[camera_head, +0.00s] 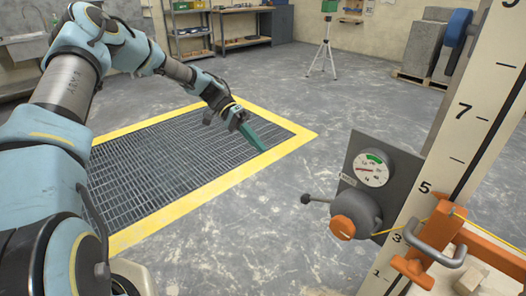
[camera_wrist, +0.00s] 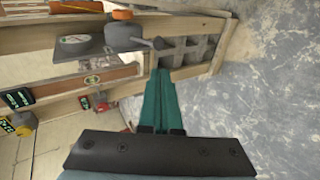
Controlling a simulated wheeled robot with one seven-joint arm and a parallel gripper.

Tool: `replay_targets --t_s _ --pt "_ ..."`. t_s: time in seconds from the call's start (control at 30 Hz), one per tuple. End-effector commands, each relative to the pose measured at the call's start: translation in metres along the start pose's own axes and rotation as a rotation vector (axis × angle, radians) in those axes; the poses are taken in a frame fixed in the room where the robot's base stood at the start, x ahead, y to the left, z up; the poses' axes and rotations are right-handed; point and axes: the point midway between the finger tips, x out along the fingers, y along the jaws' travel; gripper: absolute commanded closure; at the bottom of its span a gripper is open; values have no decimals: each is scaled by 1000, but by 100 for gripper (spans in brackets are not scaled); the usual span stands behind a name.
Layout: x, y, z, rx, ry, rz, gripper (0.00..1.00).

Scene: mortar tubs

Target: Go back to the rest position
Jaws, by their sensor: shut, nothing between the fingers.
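My gripper (camera_head: 262,147) shows in the head view at the end of my outstretched arm, above the yellow-edged floor grating. Its long green fingers point down and to the right. In the wrist view the fingers of my gripper (camera_wrist: 161,75) lie side by side, shut, with nothing between them. My arm comes in from the left of the head view, bent at the elbow. Nothing touches the fingertips in the head view.
The floor grating (camera_head: 150,172) has a yellow border. A gauge panel (camera_head: 372,170) with an orange-tipped knob (camera_head: 343,228) and a tall numbered post (camera_head: 468,125) stand at the right. A tripod (camera_head: 323,48), a shelf (camera_head: 192,30) and grey blocks (camera_head: 424,48) are farther back. Open floor lies between.

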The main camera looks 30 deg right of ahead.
Motion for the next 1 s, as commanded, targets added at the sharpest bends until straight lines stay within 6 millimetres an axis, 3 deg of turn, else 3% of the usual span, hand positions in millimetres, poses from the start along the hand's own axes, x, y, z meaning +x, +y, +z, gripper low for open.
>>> replay_targets --t_s 0.57,0.77,1.0 --pt "-3 0 7 -28 -5 -40 100" --pt "-22 -6 54 -194 -3 -259 100" --pt "-67 -10 146 -467 97 -575 100"
